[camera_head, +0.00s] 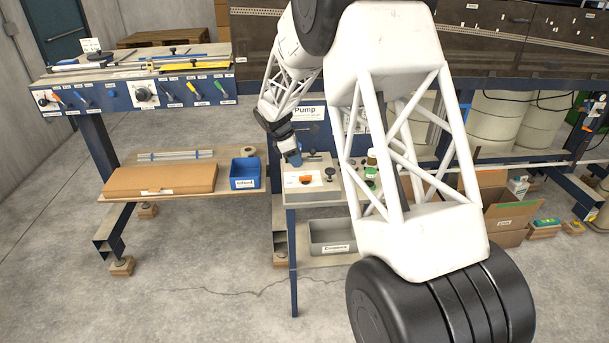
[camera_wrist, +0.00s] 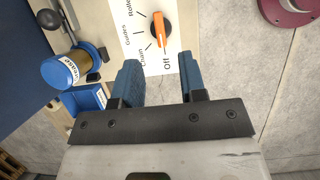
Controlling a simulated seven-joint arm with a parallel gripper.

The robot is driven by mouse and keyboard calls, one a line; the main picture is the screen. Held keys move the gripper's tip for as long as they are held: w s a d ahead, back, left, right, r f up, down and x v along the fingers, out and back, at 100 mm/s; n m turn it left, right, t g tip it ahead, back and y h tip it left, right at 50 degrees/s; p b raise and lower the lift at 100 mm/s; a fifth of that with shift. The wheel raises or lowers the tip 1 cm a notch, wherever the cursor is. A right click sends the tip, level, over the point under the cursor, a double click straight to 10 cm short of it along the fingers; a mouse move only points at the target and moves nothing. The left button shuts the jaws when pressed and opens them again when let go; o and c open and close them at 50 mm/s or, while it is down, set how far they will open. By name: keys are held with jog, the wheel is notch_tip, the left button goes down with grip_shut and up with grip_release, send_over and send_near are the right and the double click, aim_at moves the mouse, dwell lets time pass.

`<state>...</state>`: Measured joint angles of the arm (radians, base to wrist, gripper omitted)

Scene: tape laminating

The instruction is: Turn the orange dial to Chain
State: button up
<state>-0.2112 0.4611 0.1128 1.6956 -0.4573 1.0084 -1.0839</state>
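The orange dial (camera_wrist: 160,30) sits on a white label plate (camera_wrist: 148,66) marked Off, Chain, Guides and Rollers. Its lower end, with a pale mark, appears to point at Off; Chain is just to the left of Off. In the head view the dial (camera_head: 306,179) is on top of the small bench below the Pump sign. My gripper (camera_wrist: 161,78) is open and empty, its two blue fingers apart, just short of the dial in the wrist view. My gripper (camera_head: 293,159) is beside and above the plate in the head view.
A blue cylinder (camera_wrist: 64,72) and a black ball knob (camera_wrist: 49,19) stand left of the plate. A dark red round part (camera_wrist: 287,10) is at upper right. A blue bin (camera_head: 245,183) stands on the shelf to the left.

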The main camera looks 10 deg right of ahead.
aim_at(305, 179)
jog(key=shift+f, duration=0.1)
dwell(0.3)
jog(key=shift+x, duration=3.85)
jog(key=shift+c, duration=0.4)
grip_shut()
